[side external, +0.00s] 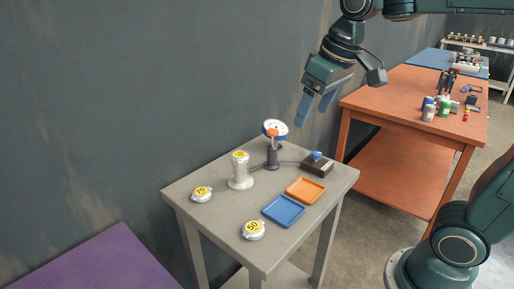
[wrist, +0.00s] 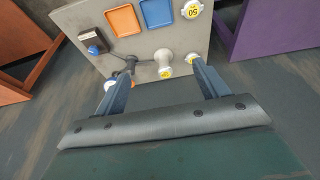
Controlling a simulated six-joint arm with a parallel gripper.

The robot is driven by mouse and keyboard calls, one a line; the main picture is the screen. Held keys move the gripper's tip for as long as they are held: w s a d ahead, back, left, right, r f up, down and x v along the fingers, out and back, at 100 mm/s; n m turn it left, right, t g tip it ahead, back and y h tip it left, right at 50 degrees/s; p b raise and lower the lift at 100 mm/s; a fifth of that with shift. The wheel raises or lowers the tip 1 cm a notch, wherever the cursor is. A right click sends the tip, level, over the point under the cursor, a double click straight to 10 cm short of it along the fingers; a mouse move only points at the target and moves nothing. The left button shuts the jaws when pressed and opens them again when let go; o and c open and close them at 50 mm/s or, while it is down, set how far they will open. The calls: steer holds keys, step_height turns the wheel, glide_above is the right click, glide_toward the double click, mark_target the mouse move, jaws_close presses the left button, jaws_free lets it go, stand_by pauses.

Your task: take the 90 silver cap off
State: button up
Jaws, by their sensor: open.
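A white post (side external: 240,177) stands upright on the grey table. A silver cap with a yellow label (side external: 239,156) sits on its top; the number is too small to read surely. The post's cap also shows in the wrist view (wrist: 165,72), between my finger outlines but well beyond them. My gripper (side external: 313,114) is open and empty, high above the table's back right, apart from everything. A silver cap marked 70 (side external: 202,193) lies at the table's left, and one marked 50 (side external: 253,229) at the front.
A dark box with a blue knob (side external: 317,166) sits at the right. An orange tray (side external: 305,190) and a blue tray (side external: 284,210) lie in front. A dark wall is behind the table.

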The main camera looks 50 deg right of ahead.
steer(key=w+f+g, duration=0.1)
steer(key=w+g, duration=0.1)
steer(key=w, duration=1)
steer(key=g, duration=0.2)
glide_above(240, 155)
step_height(240, 155, down, 8)
steer(key=shift+f, duration=0.15)
steer(key=shift+f, duration=5.25)
steer(key=shift+f, duration=0.1)
steer(key=c, duration=1.5)
